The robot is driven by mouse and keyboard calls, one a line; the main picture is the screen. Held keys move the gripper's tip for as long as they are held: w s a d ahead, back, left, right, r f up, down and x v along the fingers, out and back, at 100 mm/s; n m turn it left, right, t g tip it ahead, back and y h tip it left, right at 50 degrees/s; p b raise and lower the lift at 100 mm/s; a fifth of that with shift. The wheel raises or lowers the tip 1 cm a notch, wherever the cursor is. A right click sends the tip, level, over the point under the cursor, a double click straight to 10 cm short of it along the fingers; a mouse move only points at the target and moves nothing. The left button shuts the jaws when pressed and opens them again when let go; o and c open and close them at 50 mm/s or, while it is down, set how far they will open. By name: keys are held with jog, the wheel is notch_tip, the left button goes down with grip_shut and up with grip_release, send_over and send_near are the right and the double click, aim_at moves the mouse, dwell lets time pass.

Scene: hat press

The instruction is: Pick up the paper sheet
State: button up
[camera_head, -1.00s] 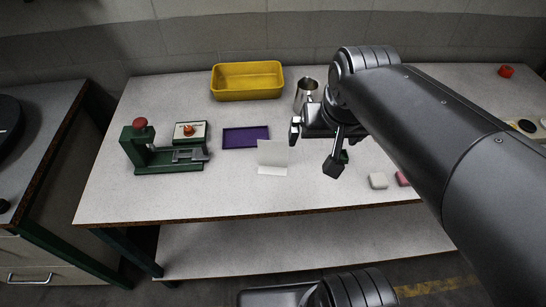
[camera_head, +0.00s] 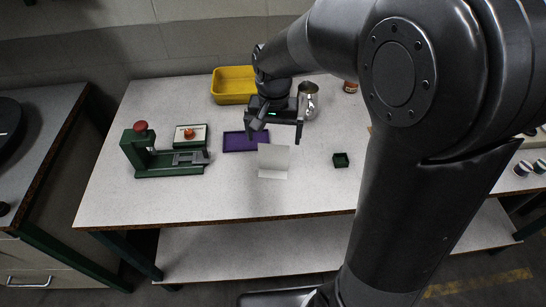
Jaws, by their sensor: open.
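The white paper sheet (camera_head: 273,160) is on the table in front of the purple tray, with a crease across it and its back part seeming to stand up. My gripper (camera_head: 273,138) is open and points down just behind and above the sheet, over the right part of the purple tray (camera_head: 236,142). Its two fingers are spread apart and nothing shows between them. I cannot tell how high the fingertips are above the sheet.
A green press (camera_head: 160,155) with a red knob stands at the left, beside a small board with a red button (camera_head: 190,134). A yellow bin (camera_head: 232,84) and a metal jug (camera_head: 308,100) stand behind. My arm covers the table's right side.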

send_over(273, 171)
notch_tip(273, 171, down, 9)
jog(key=shift+w+d+f, duration=0.1)
jog(key=shift+w+f, duration=0.05)
dwell(0.4)
jog(key=c, duration=1)
